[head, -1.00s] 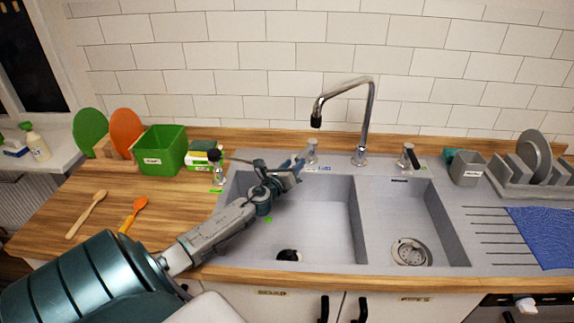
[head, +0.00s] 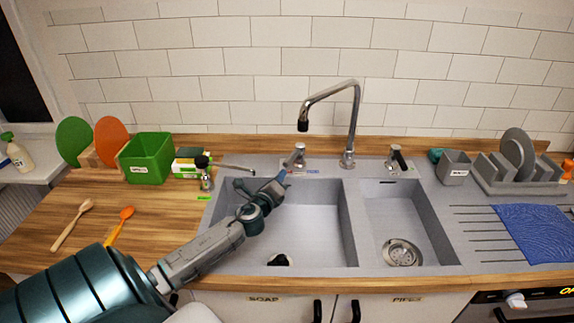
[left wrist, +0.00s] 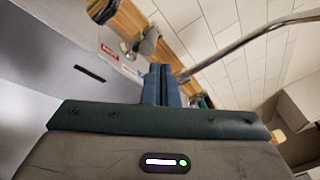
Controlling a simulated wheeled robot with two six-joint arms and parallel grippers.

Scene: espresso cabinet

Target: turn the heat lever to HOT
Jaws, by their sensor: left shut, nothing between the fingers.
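A small grey metal lever (head: 296,156) stands on the sink's back rim, left of the tall tap. Beside its foot is a small label strip with red and blue marks (head: 312,171). In the left wrist view the lever (left wrist: 148,42) is just beyond my fingers, with a red label (left wrist: 109,51) to its left. My left gripper (head: 283,177) is shut and empty, just in front of the lever's foot. Its closed fingers (left wrist: 162,85) also show in the wrist view. I cannot tell whether they touch the lever. My right gripper is not in view.
The tap (head: 348,120) rises right of the lever, and a dark-handled lever (head: 397,159) stands further right. My arm crosses the left basin (head: 310,230). The right basin (head: 420,225) is clear.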

